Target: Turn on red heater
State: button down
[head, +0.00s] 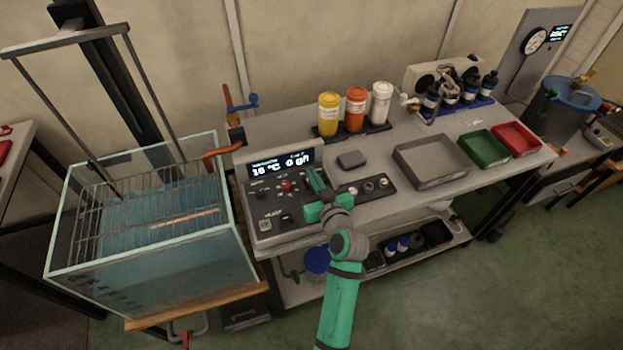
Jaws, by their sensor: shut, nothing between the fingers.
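A grey control box (264,213) stands at the left end of the workbench. Its dark front panel carries a red button (287,186), several black knobs and small labels too small to read. A lit display (282,163) on top shows what looks like 16 °C and a second reading. My gripper (311,175) is shut and empty, close to the right of the red button, over the panel's upper right. I cannot tell whether it touches the panel. My green wrist hides the panel's right part. No separate red heater can be made out.
A glass water tank (150,262) with a wire rack stands left of the bench. Yellow, orange and white bottles (355,108) stand behind. A small panel (368,187), grey tray (432,160), green tray (484,148) and red tray (516,138) lie to the right.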

notch_tip(320, 180, up, 3)
jog(key=shift+s+d, duration=0.15)
jog(key=r+v, duration=0.2)
jog(key=v, duration=0.7)
